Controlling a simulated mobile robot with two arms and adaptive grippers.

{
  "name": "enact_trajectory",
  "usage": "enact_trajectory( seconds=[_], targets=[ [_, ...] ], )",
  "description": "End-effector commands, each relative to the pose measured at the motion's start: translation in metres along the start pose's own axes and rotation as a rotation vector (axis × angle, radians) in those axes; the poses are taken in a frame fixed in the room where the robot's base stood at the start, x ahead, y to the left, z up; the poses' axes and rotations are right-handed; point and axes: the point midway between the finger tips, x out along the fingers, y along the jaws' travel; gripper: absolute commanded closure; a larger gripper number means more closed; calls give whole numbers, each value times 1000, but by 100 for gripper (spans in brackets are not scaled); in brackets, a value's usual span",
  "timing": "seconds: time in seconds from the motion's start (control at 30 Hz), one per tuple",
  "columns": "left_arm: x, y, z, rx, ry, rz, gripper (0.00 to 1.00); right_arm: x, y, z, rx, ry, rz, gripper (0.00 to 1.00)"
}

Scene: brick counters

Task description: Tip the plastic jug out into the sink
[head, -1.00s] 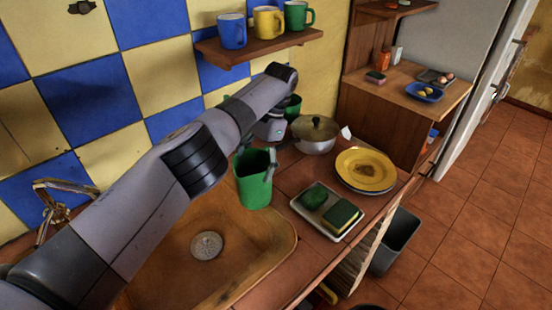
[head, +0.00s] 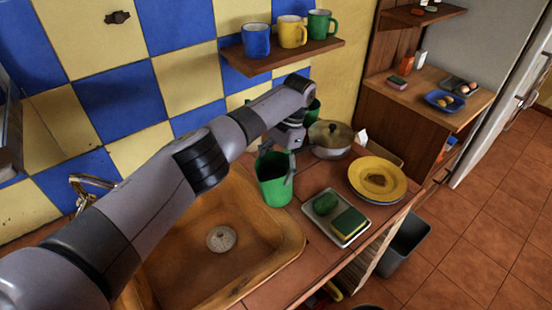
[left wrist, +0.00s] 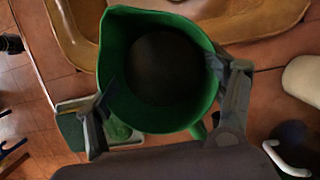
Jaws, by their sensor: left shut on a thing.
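The green plastic jug (head: 273,181) is upright at the far right corner of the sink, on the counter side. I cannot tell whether its base touches the counter. My left gripper (head: 290,172) is shut on the jug, with fingers on opposite sides of its wall. In the left wrist view I look down into the jug (left wrist: 202,100), whose inside is dark at the bottom; contents are unclear. The left gripper's fingers (left wrist: 163,98) flank it there. The brown sink (head: 165,278) lies left of the jug, its basin open around a round drain. My right gripper is not in view.
Right of the jug is a white tray (head: 349,239) with a sponge and a green item. Behind it are a yellow plate (head: 372,194) and a lidded pot (head: 331,152). A faucet (head: 84,184) stands at the sink's left. Mugs sit on a wall shelf (head: 285,62).

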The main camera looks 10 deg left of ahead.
Motion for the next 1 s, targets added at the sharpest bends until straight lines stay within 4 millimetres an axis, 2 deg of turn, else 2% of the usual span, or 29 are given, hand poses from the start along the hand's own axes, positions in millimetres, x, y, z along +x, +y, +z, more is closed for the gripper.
enact_trajectory(
  seconds=[0.03,0.57,0.73,1.0],
  targets=[
    [-6,0,3,0,7,1,85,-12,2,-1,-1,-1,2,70],
    [-16,-1,7,0,214,-2,85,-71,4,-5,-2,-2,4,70],
    [-14,0,11,0,328,-2,85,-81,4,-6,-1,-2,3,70],
    [-4,-1,16,-2,525,-5,85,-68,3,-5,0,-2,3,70]
  ],
)
